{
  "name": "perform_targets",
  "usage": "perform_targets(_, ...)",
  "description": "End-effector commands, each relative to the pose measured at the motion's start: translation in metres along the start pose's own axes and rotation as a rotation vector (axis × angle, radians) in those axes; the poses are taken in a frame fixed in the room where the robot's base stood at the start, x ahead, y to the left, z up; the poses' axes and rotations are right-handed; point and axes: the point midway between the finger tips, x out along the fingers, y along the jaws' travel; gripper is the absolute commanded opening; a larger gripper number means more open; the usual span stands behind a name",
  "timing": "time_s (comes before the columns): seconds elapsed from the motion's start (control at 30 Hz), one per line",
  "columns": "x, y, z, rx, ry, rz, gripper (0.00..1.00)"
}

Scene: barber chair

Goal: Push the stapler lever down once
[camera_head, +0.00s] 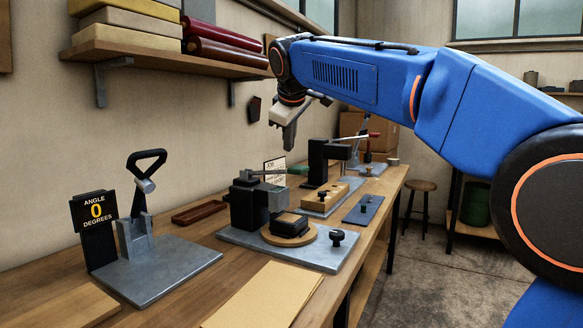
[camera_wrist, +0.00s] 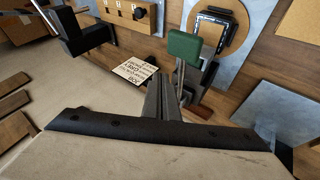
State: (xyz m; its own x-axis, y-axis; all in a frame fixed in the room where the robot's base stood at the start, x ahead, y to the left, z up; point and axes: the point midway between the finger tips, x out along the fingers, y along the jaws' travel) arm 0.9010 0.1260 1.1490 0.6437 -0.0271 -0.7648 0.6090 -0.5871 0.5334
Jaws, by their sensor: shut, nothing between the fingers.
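No part is labelled stapler; several lever devices stand on the bench, and I cannot tell for certain which is the stapler. The middle device (camera_head: 246,205) has a black body, a thin grey lever and a green block (camera_head: 298,169) near the lever's end. The green block also shows in the wrist view (camera_wrist: 185,46), just beyond my fingers. Behind it, another black device (camera_head: 318,162) has a light lever; it shows at upper left in the wrist view (camera_wrist: 82,38). My gripper (camera_head: 288,147) is shut and empty, in the air above the bench, pointing down.
The left device (camera_head: 135,225) has a black loop handle beside an "ANGLE 0 DEGREES" sign (camera_head: 95,215). A round wooden disc (camera_head: 290,240) sits before the middle device. A job card (camera_wrist: 135,70) stands near my fingers. A shelf (camera_head: 160,58) overhangs the wall side.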

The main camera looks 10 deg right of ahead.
Motion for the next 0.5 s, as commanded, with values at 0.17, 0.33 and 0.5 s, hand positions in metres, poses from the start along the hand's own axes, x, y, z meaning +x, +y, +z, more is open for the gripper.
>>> perform_targets(0.17,0.012,-0.008,0.008,0.0,-0.001,-0.001,0.0)
perform_targets(0.33,0.017,-0.012,0.012,0.0,0.0,0.0,0.0)
perform_targets(0.5,0.018,-0.013,0.013,0.0,0.0,0.0,0.0)
